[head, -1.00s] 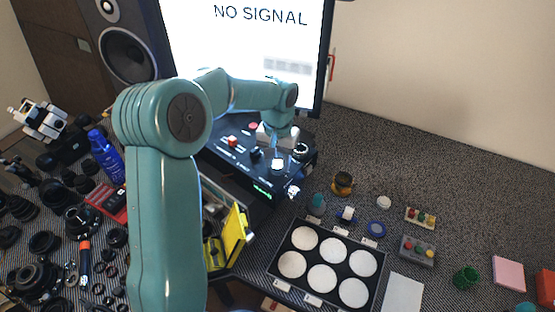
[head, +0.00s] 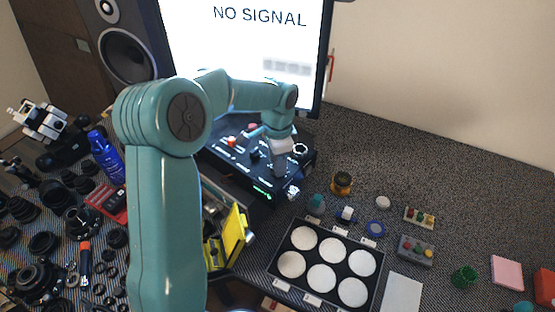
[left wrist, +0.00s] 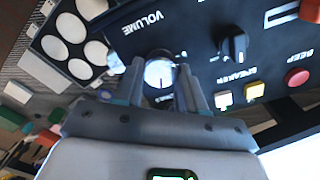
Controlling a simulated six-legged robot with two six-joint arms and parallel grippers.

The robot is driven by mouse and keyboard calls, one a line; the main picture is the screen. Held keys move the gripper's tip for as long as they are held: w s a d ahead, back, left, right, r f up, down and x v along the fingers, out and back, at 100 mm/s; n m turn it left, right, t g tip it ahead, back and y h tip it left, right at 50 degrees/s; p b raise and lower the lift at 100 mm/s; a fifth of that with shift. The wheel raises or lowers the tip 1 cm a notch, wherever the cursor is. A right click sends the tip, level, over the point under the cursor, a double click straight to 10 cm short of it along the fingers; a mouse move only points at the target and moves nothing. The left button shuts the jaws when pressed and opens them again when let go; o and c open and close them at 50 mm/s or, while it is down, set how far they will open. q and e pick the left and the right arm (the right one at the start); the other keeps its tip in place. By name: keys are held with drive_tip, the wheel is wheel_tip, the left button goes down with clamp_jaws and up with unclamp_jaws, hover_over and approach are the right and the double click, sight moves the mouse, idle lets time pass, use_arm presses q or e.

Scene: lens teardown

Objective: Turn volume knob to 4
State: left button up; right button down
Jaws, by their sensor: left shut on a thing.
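The volume knob (left wrist: 159,73) is a round silver-faced dial with a dark pointer line, beside the printed word VOLUME on the black console (left wrist: 200,30). In the left wrist view my left gripper (left wrist: 160,80) has one finger on each side of the knob and is shut on it. In the head view my left gripper (head: 279,168) reaches down to the front right part of the console (head: 235,163), and its fingers hide the knob there. The scale numbers are too small to read surely. My right gripper is not in view.
A black speaker knob (left wrist: 234,45), white and yellow buttons and a red beep button (left wrist: 298,77) share the panel. A monitor (head: 245,50) stands behind. A black tray with white discs (head: 307,235) lies at the front right. Lens parts crowd the left.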

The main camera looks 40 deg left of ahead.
use_arm(q)
drive_tip(key=shift+m, duration=1.1)
drive_tip(key=o, duration=1.1)
drive_tip(key=shift+c, duration=0.2)
wheel_tip(320, 180, up, 16)
drive_tip(key=shift+r, duration=0.1)
drive_tip(key=shift+d, duration=0.15)
